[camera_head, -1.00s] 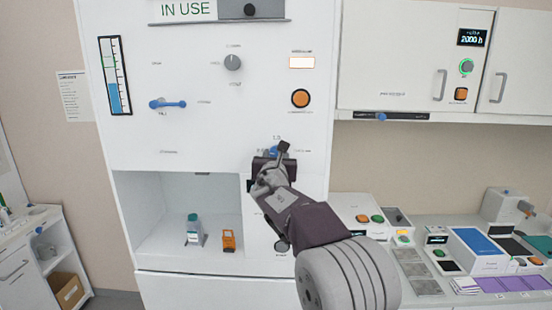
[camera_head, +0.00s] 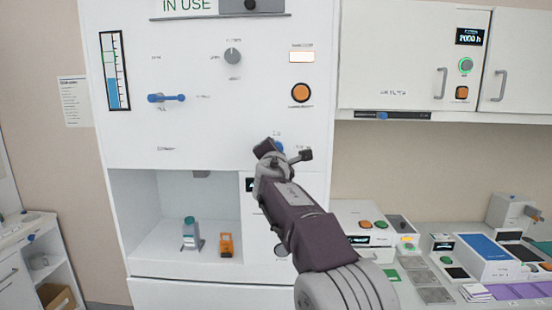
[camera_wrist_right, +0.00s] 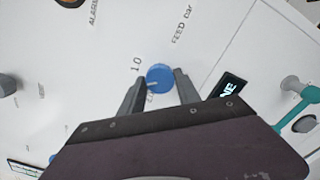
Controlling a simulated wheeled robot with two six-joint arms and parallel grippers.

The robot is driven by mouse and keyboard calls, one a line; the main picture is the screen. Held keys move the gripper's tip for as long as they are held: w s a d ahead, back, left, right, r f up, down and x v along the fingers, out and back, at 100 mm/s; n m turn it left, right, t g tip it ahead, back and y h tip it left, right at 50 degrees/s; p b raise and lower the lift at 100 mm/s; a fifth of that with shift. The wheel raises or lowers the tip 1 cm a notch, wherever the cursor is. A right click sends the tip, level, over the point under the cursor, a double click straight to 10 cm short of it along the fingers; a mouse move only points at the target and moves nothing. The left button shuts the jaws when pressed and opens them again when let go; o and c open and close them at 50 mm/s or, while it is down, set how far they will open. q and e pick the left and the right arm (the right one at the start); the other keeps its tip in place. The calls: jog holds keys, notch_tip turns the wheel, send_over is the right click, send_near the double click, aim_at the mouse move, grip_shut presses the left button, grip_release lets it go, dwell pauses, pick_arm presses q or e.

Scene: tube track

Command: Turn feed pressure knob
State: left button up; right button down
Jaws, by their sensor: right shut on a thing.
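The feed pressure knob (camera_wrist_right: 160,77) is a small round blue knob on the white panel, with a light pointer line towards its lower left in the right wrist view. In the head view, my right gripper (camera_head: 275,148) is at the panel's lower right and rolled to a slant. The blue knob (camera_head: 279,147) is mostly hidden behind it there. My left gripper is not in view.
The panel also carries a blue lever (camera_head: 166,98), a grey dial (camera_head: 232,56) and an orange button (camera_head: 301,92). Below is an open bay (camera_head: 150,235) with a bottle (camera_head: 190,232) and an orange item (camera_head: 226,244). A cluttered counter (camera_head: 410,270) lies at right.

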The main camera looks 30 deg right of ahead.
jog(key=shift+m+b, duration=1.55)
jog(key=shift+m, duration=1.95)
jog(key=c, duration=0.9)
grip_release()
jog(key=shift+o, duration=0.2)
jog(key=b+v, duration=0.4)
jog(key=v, duration=0.5)
